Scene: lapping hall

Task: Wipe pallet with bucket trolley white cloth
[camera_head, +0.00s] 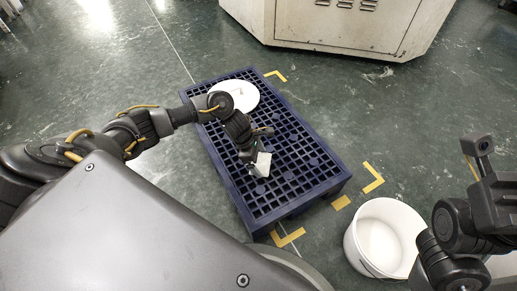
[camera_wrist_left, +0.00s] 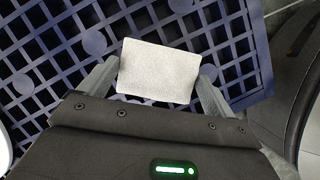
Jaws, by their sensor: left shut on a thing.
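The dark blue pallet (camera_head: 318,186) with a grid top lies on the floor in the middle of the head view. It also fills the back of the left wrist view (camera_wrist_left: 40,45). My left gripper (camera_head: 258,160) is over the pallet's middle, shut on the white cloth (camera_head: 262,166). In the left wrist view the cloth (camera_wrist_left: 158,72) sits between the two fingers as a pale folded block. I cannot tell whether the cloth touches the pallet. My right arm shows at the right edge of the head view, but its fingertips are not in view.
A white round thing (camera_head: 246,95) lies on the pallet's far end. A white bucket (camera_head: 378,236) stands right of the pallet's near end. Yellow floor marks (camera_head: 373,178) lie around the pallet corners. A pale machine cabinet (camera_head: 340,28) stands behind. The floor left of the pallet is clear.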

